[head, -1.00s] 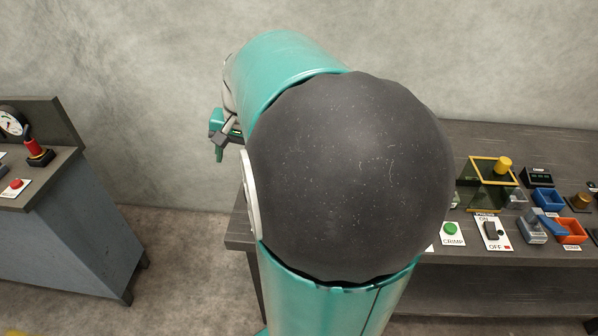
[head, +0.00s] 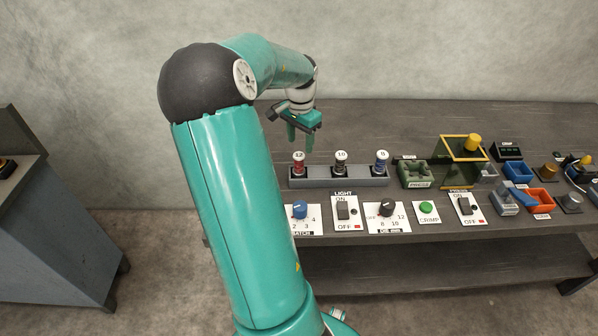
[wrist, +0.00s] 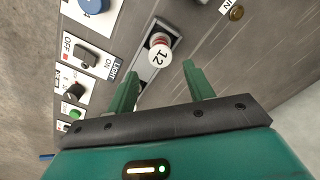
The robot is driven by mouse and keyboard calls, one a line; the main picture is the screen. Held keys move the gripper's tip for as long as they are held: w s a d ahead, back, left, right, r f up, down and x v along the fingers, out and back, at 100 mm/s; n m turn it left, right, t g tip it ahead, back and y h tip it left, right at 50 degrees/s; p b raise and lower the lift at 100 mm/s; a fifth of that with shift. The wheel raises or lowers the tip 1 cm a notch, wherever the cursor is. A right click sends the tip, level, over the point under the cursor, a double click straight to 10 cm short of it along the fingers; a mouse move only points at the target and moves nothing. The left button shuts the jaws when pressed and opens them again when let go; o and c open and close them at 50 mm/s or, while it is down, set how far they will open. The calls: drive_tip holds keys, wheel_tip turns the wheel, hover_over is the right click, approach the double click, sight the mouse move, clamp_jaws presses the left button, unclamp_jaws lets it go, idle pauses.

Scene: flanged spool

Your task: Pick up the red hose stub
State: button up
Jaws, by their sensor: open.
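The red hose stub (head: 298,168) stands upright in the left end of a grey rack, under a white cap marked 12. In the wrist view the red stub (wrist: 159,40) shows as a red band behind its white cap, beyond the fingertips and between their lines. My gripper (head: 301,140) is open, fingers pointing down, above and behind the rack in the head view. In the wrist view my gripper (wrist: 161,74) shows two green fingers apart with nothing between them.
The grey rack (head: 322,183) also holds a dark stub (head: 340,168) marked 10 and a blue stub (head: 381,165). Knobs and a light switch (head: 343,210) stand in front. A green block (head: 414,175) and a yellow-framed guard (head: 461,152) stand to the right. The bench behind the rack is clear.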

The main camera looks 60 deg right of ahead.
sight(299, 155)
wheel_tip(299, 155, down, 9)
drive_tip(key=shift+w+a+r, duration=0.1)
drive_tip(key=shift+a, duration=0.05)
drive_tip(key=c, duration=1)
clamp_jaws()
drive_tip(key=shift+r, duration=0.15)
